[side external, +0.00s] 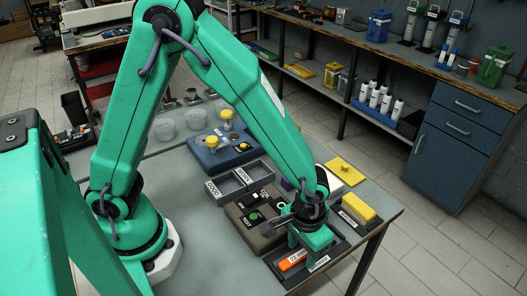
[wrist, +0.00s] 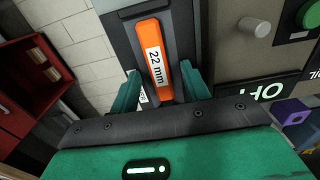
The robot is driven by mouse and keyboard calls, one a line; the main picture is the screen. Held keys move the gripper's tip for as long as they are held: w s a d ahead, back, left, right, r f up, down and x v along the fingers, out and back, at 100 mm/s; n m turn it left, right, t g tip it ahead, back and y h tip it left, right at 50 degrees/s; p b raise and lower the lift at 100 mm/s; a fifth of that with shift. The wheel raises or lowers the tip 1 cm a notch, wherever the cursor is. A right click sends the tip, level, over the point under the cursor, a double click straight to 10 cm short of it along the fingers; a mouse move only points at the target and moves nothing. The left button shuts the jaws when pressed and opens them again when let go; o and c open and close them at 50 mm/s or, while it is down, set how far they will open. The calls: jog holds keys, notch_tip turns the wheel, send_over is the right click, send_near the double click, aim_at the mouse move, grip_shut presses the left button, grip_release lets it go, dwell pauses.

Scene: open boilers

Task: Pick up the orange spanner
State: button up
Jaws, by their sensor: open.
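The orange spanner (side external: 292,260) lies on a dark tray (side external: 318,262) near the front edge of the grey table. In the wrist view the spanner (wrist: 153,52) runs lengthwise away from my gripper and bears a white "22 mm" label. My gripper (wrist: 161,76) is open, with one green finger to each side of the spanner in that view. I cannot tell the height of the fingertips over it. In the side view my gripper (side external: 316,238) points down just right of the spanner's visible part and hides some of the tray.
A control box with a green button (side external: 254,216) stands left of my gripper. A yellow block (side external: 357,207) sits in a dark holder to the right. Grey open bins (side external: 228,186) and a blue unit with yellow knobs (side external: 222,152) stand further back. The table edge is close by.

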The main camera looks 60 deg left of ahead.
aim_at(302, 253)
grip_shut()
jog(key=shift+r, duration=0.2)
jog(key=shift+r, duration=0.45)
notch_tip(302, 253, up, 3)
jog(key=shift+f, duration=0.1)
jog(key=s+d+r, duration=0.5)
jog(key=s+r, duration=0.2)
jog(key=s, duration=0.3)
jog(key=shift+s, duration=0.3)
